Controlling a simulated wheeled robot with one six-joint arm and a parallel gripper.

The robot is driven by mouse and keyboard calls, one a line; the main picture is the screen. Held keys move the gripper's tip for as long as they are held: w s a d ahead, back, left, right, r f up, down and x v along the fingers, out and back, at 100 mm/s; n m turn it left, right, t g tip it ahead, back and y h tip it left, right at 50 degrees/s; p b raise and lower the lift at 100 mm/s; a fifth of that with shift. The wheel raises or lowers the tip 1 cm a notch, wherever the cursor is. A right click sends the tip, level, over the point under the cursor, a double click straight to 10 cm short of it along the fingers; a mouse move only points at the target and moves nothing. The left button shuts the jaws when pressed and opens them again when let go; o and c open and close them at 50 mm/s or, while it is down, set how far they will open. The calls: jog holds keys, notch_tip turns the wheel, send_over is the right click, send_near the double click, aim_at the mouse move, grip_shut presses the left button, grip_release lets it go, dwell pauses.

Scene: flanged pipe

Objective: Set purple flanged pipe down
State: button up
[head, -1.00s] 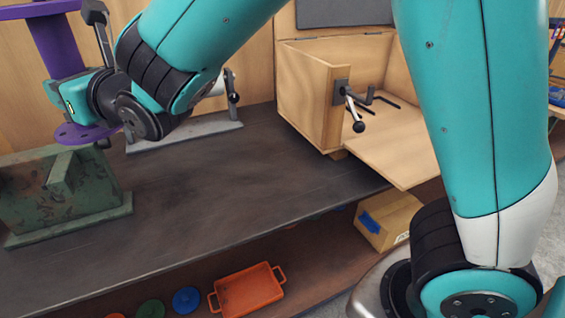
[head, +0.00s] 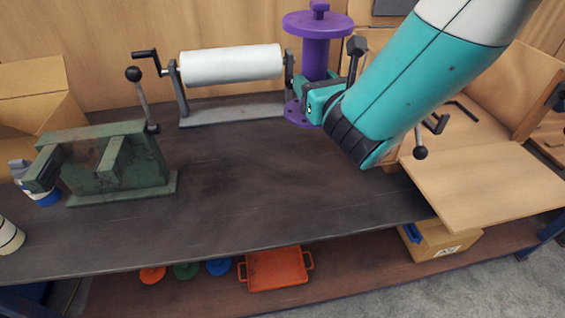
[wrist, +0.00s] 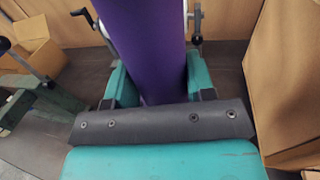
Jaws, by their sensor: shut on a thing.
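The purple flanged pipe (head: 315,58) is upright in the head view, with a round flange at its top and another at its lower end. My gripper (head: 321,92) is shut on its shaft, just above the lower flange. In the wrist view the purple shaft (wrist: 146,50) stands between the two teal fingers (wrist: 154,88). The pipe is over the back of the dark workbench (head: 250,180), right of the white roll. I cannot tell whether its lower flange touches the bench.
A white roll (head: 232,64) on a crank stand is close left of the pipe. A green vise-like block (head: 115,160) stands at the left. An open wooden box (head: 490,185) is at the right. The bench middle is clear. An orange tray (head: 277,270) lies on the lower shelf.

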jog(key=f+b, duration=0.6)
jog(key=f, duration=0.1)
jog(key=f+b, duration=1.1)
jog(key=f, duration=0.2)
jog(key=shift+s+a+f+b, duration=0.1)
jog(key=shift+s+f+b, duration=0.15)
jog(key=shift+f+b, duration=0.15)
jog(key=shift+r, duration=0.2)
jog(key=shift+f, duration=0.15)
jog(key=o, duration=1.3)
